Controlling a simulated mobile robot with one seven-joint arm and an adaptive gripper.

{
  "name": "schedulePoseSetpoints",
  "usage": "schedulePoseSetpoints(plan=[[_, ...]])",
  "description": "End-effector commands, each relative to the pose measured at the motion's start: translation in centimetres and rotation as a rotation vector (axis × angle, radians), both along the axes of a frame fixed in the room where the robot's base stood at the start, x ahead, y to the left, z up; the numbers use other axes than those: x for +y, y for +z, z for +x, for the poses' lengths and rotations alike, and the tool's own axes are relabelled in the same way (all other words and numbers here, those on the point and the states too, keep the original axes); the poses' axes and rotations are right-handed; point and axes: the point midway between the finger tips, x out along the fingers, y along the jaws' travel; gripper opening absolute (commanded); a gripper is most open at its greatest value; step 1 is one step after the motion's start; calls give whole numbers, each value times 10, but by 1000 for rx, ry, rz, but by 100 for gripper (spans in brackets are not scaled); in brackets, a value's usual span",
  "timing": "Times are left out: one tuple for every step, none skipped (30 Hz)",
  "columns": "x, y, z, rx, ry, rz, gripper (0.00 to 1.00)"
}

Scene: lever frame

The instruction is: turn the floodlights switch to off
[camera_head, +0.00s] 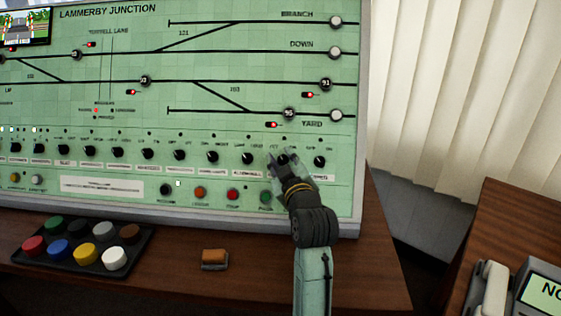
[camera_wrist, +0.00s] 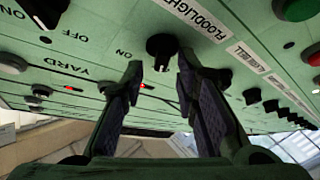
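The floodlights switch (camera_wrist: 160,46) is a black rotary knob on the green panel, beside a white label (camera_wrist: 190,16) reading FLOODLIGHT. A pale mark shows on its lower side in the wrist view; which position it points to, I cannot tell. My gripper (camera_wrist: 158,64) is open, with one dark finger on each side of the knob. I cannot tell whether the fingers touch it. In the head view, my gripper (camera_head: 279,160) is at the right end of the knob row and partly covers this knob (camera_head: 284,158).
Neighbouring black knobs (camera_head: 247,158) and (camera_head: 320,161) sit close on either side. A green button (camera_head: 266,197) is just below my gripper. On the desk are a tray (camera_head: 147,246) of coloured buttons and an orange-brown block (camera_head: 214,259). A telephone (camera_head: 487,288) stands at right.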

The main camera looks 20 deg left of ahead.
Motion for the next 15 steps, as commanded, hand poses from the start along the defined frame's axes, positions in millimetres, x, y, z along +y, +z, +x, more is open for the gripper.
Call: schedulePoseSetpoints(plan=[[-6,3,3,-5,-14,1,24],[-6,2,3,-5,-14,1,26],[-6,2,3,-3,-13,1,29],[-5,2,2,-3,-13,1,30],[-5,1,2,-3,-12,1,30],[-5,1,2,-1,-11,1,30],[-4,0,2,-1,-11,1,30],[-4,0,2,-1,-10,1,30],[-4,0,1,0,-9,1,30],[-3,0,1,0,-8,1,30],[-3,-1,1,1,-7,1,30],[-3,-1,1,1,-6,0,30],[-3,-1,1,2,-5,0,30],[-2,-1,1,2,-5,1,30],[-2,-1,1,3,-5,1,30]])
